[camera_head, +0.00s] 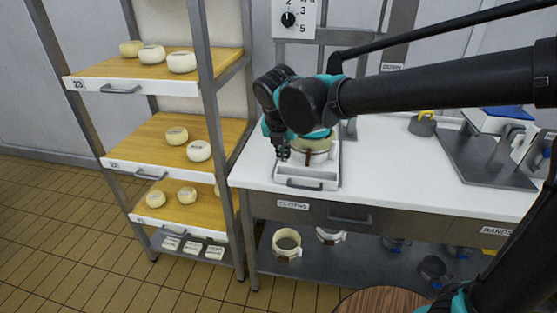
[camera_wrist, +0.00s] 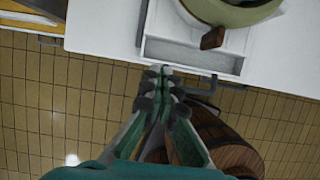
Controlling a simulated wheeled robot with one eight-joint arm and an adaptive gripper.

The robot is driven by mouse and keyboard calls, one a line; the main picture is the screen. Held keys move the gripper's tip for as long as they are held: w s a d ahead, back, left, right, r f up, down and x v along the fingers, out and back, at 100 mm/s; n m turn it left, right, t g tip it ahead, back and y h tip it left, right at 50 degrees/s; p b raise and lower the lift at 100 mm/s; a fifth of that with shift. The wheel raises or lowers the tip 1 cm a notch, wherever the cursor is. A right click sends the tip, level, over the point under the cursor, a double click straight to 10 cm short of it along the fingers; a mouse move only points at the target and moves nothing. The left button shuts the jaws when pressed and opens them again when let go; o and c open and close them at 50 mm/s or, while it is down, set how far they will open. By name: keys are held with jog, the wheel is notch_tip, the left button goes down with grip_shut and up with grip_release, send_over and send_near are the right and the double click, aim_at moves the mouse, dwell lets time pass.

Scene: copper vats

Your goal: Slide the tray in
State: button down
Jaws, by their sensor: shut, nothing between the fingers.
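A white tray (camera_head: 316,184) with a dark handle on its front sits on the white counter, beneath a round pale mould with a brown band (camera_head: 316,153). In the wrist view the tray's front part (camera_wrist: 195,55) shows as an empty shallow compartment, with its handle at the lower edge. My gripper (camera_head: 283,153) is shut and empty at the tray's front left. In the wrist view its fingertips (camera_wrist: 163,74) are close to the tray's front edge, left of the handle's middle; I cannot tell whether they touch. My arm hides much of the press behind the mould.
A rack with wooden shelves (camera_head: 150,130) holding several cheeses stands left of the counter. A grey stand (camera_head: 480,160) is on the counter's right. A drawer (camera_head: 350,218) and a lower shelf with moulds are below. A wooden barrel top (camera_head: 385,301) is in front.

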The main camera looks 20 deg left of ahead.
aim_at(283, 169)
jog(key=x, duration=1)
jog(key=shift+w+a, duration=0.25)
jog(key=shift+a, duration=0.15)
